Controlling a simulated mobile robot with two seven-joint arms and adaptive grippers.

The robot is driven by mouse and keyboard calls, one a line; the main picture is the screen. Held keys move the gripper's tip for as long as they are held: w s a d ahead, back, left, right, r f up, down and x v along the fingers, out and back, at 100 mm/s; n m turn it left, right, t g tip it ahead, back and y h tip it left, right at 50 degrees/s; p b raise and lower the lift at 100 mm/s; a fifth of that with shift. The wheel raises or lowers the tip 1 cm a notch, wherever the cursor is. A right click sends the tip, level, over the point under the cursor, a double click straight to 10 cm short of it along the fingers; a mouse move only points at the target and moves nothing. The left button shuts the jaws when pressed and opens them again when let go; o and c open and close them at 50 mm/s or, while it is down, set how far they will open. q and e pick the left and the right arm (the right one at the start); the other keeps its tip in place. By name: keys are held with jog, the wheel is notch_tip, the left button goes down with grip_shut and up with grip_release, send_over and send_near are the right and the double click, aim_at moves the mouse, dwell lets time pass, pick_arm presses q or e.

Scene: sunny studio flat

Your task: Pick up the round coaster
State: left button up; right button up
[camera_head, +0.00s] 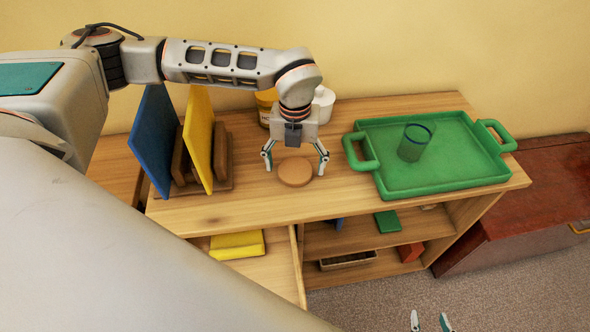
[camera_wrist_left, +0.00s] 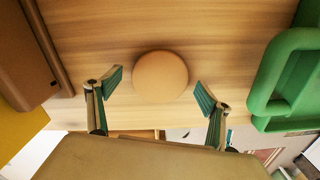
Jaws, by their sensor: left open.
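The round coaster (camera_head: 295,171) is a flat tan disc lying on the wooden shelf top, near its front edge. It also shows in the left wrist view (camera_wrist_left: 160,77), just beyond and between the fingertips. My left gripper (camera_head: 296,161) is open above the coaster, pointing down, with a finger on either side of it. In the left wrist view my left gripper (camera_wrist_left: 158,86) has a clear gap between its fingers and holds nothing. My right gripper (camera_head: 430,320) shows only as two separated fingertips at the bottom edge of the head view, over the carpet.
A green tray (camera_head: 440,186) with a greenish cup (camera_head: 414,142) stands right of the coaster. A wooden rack (camera_head: 222,184) with blue (camera_head: 153,140) and yellow boards (camera_head: 199,135) stands left. A yellow jar (camera_head: 266,100) and white container (camera_head: 324,103) are behind. The front edge is close.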

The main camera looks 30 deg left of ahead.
pick_arm(q)
jog(key=shift+f, duration=0.15)
jog(key=c, duration=1.2)
